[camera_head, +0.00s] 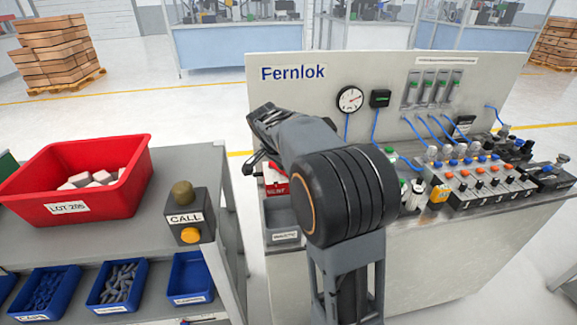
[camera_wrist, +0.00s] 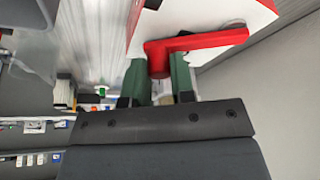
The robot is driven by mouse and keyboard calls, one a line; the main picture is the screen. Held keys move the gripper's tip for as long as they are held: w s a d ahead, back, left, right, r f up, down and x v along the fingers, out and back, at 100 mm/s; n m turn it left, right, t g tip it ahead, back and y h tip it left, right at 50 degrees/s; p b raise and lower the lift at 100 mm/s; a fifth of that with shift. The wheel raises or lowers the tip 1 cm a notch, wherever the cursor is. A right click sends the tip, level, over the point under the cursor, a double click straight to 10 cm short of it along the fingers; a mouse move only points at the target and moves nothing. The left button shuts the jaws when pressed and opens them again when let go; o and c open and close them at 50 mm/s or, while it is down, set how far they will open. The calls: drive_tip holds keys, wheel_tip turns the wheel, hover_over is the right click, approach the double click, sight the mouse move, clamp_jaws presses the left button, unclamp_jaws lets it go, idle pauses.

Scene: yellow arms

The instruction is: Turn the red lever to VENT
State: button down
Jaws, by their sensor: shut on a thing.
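The red lever (camera_wrist: 205,40) shows in the wrist view, with a round hub at its left end and its bar reaching right and slightly up. It sits against a white and red box (camera_wrist: 200,14). My gripper (camera_wrist: 160,78) has its two green fingers on either side of the hub end and is shut on the lever. In the head view my arm covers the lever, and my fingertips cannot be made out. No VENT mark is readable in either view.
A grey Fernlok bench (camera_head: 440,225) with a back panel, gauge, blue hoses and several valves stands around my arm. To the left, a shelf carries a red bin (camera_head: 125,190) and a CALL button box (camera_head: 190,215). A narrow floor gap separates them.

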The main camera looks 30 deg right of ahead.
drive_tip(key=a+m+g, duration=0.1)
drive_tip(key=a+m, duration=0.1)
drive_tip(key=m, duration=0.1)
drive_tip(key=shift+a, duration=0.1)
drive_tip(key=shift+w+a+m+g+p, duration=0.15)
drive_tip(key=shift+a+m+g+p, duration=0.55)
drive_tip(key=shift+m, duration=1.1)
drive_tip(key=shift+a, duration=0.35)
drive_tip(key=c, duration=1)
unclamp_jaws()
drive_tip(key=shift+o, duration=0.2)
drive_tip(key=shift+r, duration=0.1)
drive_tip(key=p+v, duration=0.2)
drive_tip(key=v, duration=1.1)
drive_tip(key=shift+w+r, duration=0.2)
drive_tip(key=shift+r, duration=0.1)
